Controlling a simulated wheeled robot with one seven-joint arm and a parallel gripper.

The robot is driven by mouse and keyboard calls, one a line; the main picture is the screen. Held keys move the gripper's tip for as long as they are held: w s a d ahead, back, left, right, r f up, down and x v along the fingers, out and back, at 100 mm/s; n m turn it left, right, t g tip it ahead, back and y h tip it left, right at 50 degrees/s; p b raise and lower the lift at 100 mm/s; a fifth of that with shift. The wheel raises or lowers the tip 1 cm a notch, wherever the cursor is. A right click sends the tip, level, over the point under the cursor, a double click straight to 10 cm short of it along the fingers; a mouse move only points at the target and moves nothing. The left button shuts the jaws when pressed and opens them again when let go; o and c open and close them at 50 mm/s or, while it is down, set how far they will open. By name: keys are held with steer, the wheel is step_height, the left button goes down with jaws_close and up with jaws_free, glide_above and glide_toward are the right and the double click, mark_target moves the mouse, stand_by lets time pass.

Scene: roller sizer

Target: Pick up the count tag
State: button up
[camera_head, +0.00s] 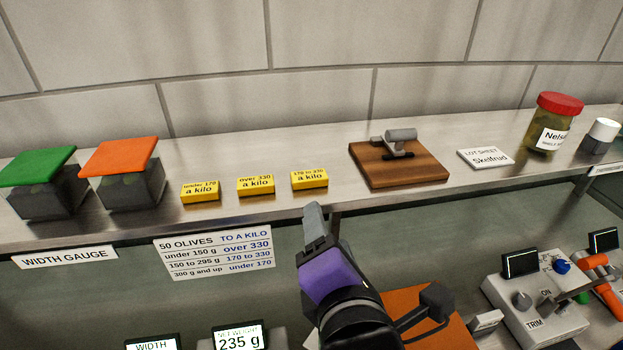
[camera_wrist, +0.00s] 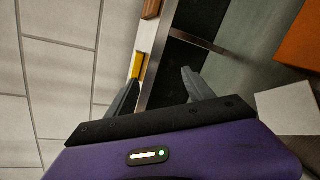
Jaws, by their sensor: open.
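Three yellow count tags stand on the steel shelf (camera_head: 240,215). The left tag (camera_head: 200,191) reads "under 170 a kilo", the middle tag (camera_head: 256,186) "over 330 a kilo" and the right tag (camera_head: 309,179) "170 to 330 a kilo". My gripper (camera_head: 314,222) is just in front of and below the right tag, near the shelf's front edge. In the wrist view my gripper (camera_wrist: 161,77) is open with nothing between its fingers. One yellow tag (camera_wrist: 138,65) shows there just beyond the left fingertip; its print is not legible.
Green-lidded (camera_head: 36,166) and orange-lidded (camera_head: 120,157) boxes stand left on the shelf. A wooden board with a grey device (camera_head: 405,172), a lot sheet (camera_head: 486,158) and a red-lidded jar (camera_head: 553,122) stand right. A sign (camera_head: 214,252) hangs below the edge. A display (camera_head: 239,339) reads 235 g.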

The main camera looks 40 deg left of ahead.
mark_target(309, 174)
steer(key=a+r+n+h, duration=0.25)
steer(key=r+n, duration=0.35)
steer(key=n, duration=0.4)
steer(key=shift+y, duration=0.35)
steer(key=shift+s+a+p+x, duration=0.2)
steer(key=shift+p+x, duration=0.3)
steer(key=shift+x, duration=1.45)
steer(key=shift+s+a+p+x, duration=0.15)
steer(key=shift+p+x, duration=0.3)
steer(key=shift+x, duration=1.5)
steer(key=shift+w+r, duration=0.1)
steer(key=c, duration=1)
steer(key=shift+o, duration=0.2)
